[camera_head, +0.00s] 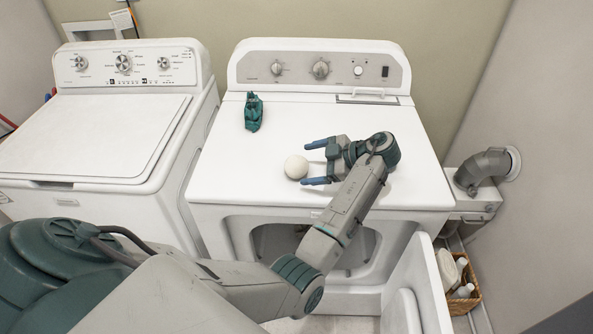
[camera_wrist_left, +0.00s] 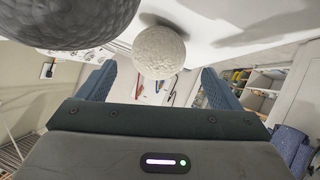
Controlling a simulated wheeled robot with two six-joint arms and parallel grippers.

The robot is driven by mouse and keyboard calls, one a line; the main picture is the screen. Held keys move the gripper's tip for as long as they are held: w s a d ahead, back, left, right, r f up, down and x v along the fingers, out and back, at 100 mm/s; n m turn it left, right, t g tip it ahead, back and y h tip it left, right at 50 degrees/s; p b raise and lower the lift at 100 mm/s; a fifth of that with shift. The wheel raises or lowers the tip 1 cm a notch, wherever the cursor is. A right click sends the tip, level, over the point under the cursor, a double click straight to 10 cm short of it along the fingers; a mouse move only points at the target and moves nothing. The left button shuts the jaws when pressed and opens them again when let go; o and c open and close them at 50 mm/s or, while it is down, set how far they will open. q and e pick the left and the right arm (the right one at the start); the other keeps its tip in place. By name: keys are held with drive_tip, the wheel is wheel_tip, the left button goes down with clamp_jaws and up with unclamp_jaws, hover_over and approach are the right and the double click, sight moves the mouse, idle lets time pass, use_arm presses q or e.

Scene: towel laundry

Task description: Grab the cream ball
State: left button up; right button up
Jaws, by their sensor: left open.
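The cream ball (camera_head: 296,167) rests on the white top of the dryer, left of the middle and toward the front. My left gripper (camera_head: 312,164) lies low over the dryer top, just right of the ball, with its blue fingers pointing left. The fingers are apart, and the ball sits at their tips. In the left wrist view the ball (camera_wrist_left: 158,52) shows ahead, between the two fingers of the gripper (camera_wrist_left: 155,80). I cannot tell whether a finger touches it. My right gripper is not in view.
A dark green crumpled object (camera_head: 253,112) lies at the back left of the dryer top (camera_head: 222,165). A large dark grey rounded shape (camera_wrist_left: 75,20) fills the upper left of the wrist view. A washer (camera_head: 95,135) stands at left. The dryer door (camera_head: 418,290) hangs open below.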

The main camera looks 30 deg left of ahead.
sight(304, 163)
use_arm(q)
drive_tip(key=b+x, duration=0.1)
drive_tip(key=x, duration=0.2)
drive_tip(key=shift+w+f, duration=0.1)
drive_tip(key=shift+f, duration=0.1)
drive_tip(key=shift+a, duration=0.4)
drive_tip(key=shift+d, duration=0.1)
drive_tip(key=shift+c, duration=1.1)
drive_tip(key=c, duration=0.8)
drive_tip(key=shift+c, duration=0.2)
drive_tip(key=shift+r, duration=0.1)
